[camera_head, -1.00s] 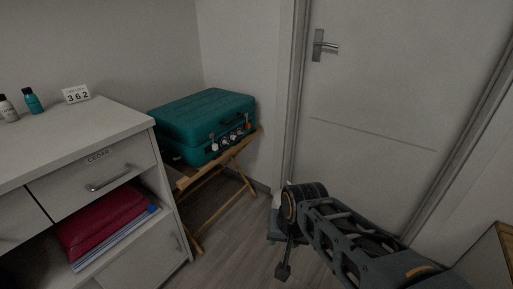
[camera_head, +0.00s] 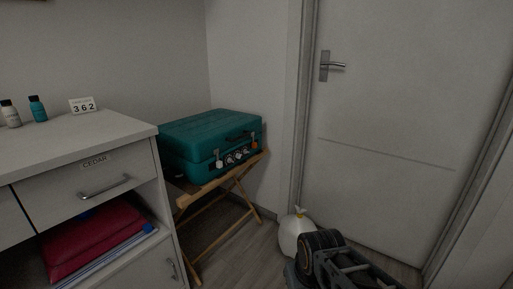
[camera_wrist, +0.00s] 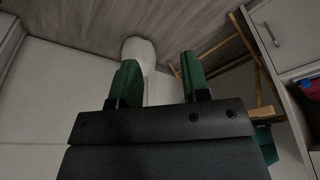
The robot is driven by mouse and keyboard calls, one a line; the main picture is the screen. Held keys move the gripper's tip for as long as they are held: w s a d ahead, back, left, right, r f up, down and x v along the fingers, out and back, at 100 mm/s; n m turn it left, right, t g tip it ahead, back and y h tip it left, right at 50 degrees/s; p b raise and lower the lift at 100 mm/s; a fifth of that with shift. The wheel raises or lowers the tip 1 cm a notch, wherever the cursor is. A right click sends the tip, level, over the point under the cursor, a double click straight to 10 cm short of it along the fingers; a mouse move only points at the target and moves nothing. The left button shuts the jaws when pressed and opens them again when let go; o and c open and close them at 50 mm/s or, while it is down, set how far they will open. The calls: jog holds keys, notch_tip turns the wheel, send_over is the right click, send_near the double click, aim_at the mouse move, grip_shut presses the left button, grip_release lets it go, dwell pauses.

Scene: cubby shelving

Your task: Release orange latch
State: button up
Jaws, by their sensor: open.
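A teal suitcase (camera_head: 210,140) lies closed on a wooden folding rack (camera_head: 222,191) in the corner. A small orange latch (camera_head: 255,144) shows at the right end of its front face, beside several dials and a lighter latch (camera_head: 219,160) at the left end. In the wrist view only a teal edge of the suitcase (camera_wrist: 265,145) shows, at the lower right. My gripper (camera_wrist: 158,75) is open and empty, its green fingers apart and pointing at the floor. It is away from the suitcase; in the head view the fingers are hidden and only my arm shows.
A white cabinet (camera_head: 75,128) with a drawer labelled CEDAR stands left of the rack. A white tied bag (camera_head: 293,236) sits on the floor by the closed door (camera_head: 400,110). Floor between rack and bag is free.

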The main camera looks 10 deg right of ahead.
jog(key=shift+r, duration=0.2)
jog(key=shift+c, duration=0.7)
jog(key=p+v, duration=0.2)
jog(key=w+p+v, duration=0.1)
jog(key=p+v, duration=0.1)
jog(key=shift+r+p, duration=0.2)
jog(key=shift+p, duration=0.2)
jog(key=c, duration=0.5)
jog(key=shift+r, duration=0.2)
grip_shut()
jog(key=shift+f, duration=0.1)
